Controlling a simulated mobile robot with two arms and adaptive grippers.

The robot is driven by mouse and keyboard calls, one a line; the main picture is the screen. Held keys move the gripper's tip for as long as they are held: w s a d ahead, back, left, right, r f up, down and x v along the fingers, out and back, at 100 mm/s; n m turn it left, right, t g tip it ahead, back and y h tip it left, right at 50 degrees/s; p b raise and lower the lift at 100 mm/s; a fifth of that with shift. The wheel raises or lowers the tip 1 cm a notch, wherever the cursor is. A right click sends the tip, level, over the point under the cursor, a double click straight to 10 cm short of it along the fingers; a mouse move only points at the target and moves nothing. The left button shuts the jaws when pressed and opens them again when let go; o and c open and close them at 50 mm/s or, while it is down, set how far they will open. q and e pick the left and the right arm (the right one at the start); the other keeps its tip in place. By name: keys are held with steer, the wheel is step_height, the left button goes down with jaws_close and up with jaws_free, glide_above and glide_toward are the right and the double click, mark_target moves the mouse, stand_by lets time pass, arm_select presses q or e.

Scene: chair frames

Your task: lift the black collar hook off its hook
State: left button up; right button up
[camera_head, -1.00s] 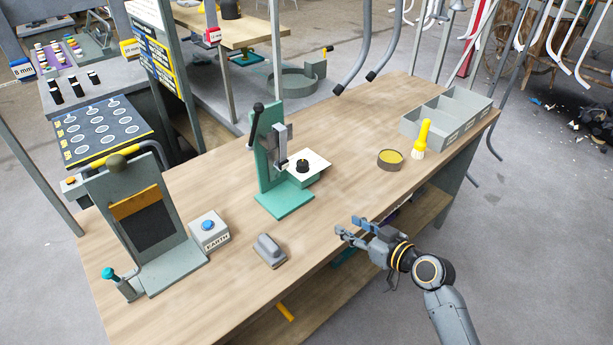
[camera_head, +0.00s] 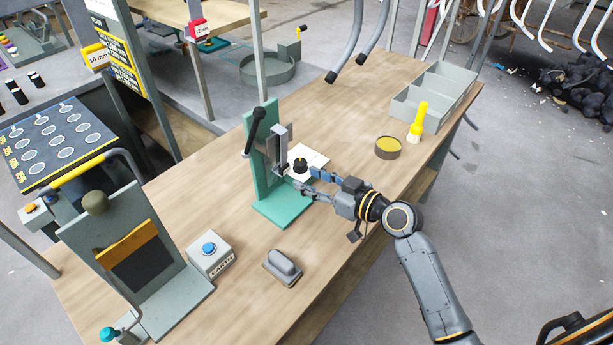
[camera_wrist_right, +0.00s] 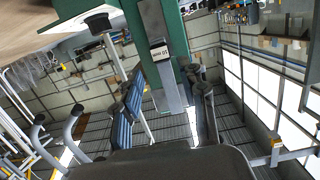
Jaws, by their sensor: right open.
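A short black collar-like piece (camera_head: 300,165) sits on the white plate (camera_head: 313,158) of the green press (camera_head: 265,180). I cannot tell whether it is the black collar hook, and no hook bearing it can be made out. My right gripper (camera_head: 307,182) is open and empty, its fingers pointing left at the press, just in front of the plate. In the right wrist view the gripper's two fingers (camera_wrist_right: 165,88) stand apart, with the press's grey metal bar (camera_wrist_right: 160,50) seen between and beyond them. A dark round piece (camera_wrist_right: 97,22) shows left of that bar. My left gripper is not in view.
A grey block (camera_head: 283,267) and a box with a blue button (camera_head: 210,253) lie in front of the press. A grey upright stand (camera_head: 125,260) is at left. A round yellow tin (camera_head: 388,147), a yellow brush (camera_head: 418,122) and a grey divided tray (camera_head: 435,95) are at right.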

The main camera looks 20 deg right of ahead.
mark_target(287, 170)
steer(key=x, duration=0.7)
steer(key=shift+a+b, duration=0.1)
steer(key=shift+b, duration=0.25)
steer(key=c, duration=0.3)
jaws_close()
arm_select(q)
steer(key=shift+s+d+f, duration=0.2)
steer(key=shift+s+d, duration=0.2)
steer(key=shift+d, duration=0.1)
arm_select(e)
steer(key=shift+r, duration=0.1)
arm_select(q)
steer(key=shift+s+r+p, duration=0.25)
steer(key=shift+p, duration=0.15)
arm_select(e)
steer(key=shift+r, duration=0.4)
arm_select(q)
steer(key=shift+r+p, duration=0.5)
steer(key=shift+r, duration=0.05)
arm_select(e)
steer(key=shift+r, duration=0.75)
steer(key=shift+s+d, duration=0.15)
steer(key=shift+d, duration=0.05)
